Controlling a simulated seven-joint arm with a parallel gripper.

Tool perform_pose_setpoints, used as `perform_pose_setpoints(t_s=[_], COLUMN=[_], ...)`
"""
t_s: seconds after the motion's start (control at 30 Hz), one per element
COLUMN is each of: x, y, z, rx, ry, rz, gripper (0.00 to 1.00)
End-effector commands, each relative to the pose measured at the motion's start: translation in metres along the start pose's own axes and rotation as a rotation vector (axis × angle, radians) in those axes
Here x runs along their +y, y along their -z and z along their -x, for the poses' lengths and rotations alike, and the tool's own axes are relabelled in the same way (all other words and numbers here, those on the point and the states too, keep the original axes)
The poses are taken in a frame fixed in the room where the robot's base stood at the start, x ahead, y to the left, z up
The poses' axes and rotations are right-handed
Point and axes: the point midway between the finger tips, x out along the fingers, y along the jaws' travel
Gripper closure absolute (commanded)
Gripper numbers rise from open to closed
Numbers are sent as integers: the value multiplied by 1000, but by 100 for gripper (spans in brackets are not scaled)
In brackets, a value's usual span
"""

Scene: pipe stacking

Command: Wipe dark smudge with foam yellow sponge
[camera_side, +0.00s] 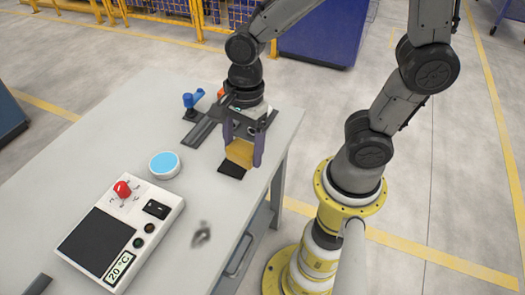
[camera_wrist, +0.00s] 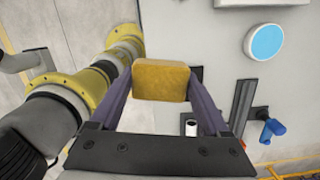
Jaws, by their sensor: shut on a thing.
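The yellow foam sponge (camera_side: 240,153) is between the two purple fingers of my gripper (camera_side: 242,146). My gripper is shut on it and holds it over a small black pad (camera_side: 232,169) near the table's right edge; I cannot tell whether the sponge touches the pad. In the wrist view the sponge (camera_wrist: 161,80) sits between the fingertips (camera_wrist: 160,84). The dark smudge (camera_side: 201,234) is on the grey table top near its front right edge, apart from the sponge. The smudge does not show in the wrist view.
A control box (camera_side: 119,232) with a red knob (camera_side: 122,189) and a round blue-topped disc (camera_side: 164,165) stand left of the smudge. A blue-handled valve (camera_side: 193,101) and a dark rail (camera_side: 207,124) lie behind my gripper. The table (camera_side: 85,135) is clear at the left.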

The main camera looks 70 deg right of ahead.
Motion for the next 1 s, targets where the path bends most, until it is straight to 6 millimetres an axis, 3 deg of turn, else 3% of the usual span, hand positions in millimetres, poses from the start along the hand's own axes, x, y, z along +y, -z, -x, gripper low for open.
perform_pose_setpoints(t_s=[0.1,0.23,0.4,0.5,0.7,1.0], x=[-28,-46,-46,-37,-19,-16], y=[-37,-84,-143,-165,-177,-177], z=[-4,-19,-49,-66,-85,-99], rx=[2,3,3,3,2,1], ry=[-1,-3,-11,-17,-23,-24], rz=[-26,-20,43,99,162,169], gripper=[65,65,65,65,65,65])
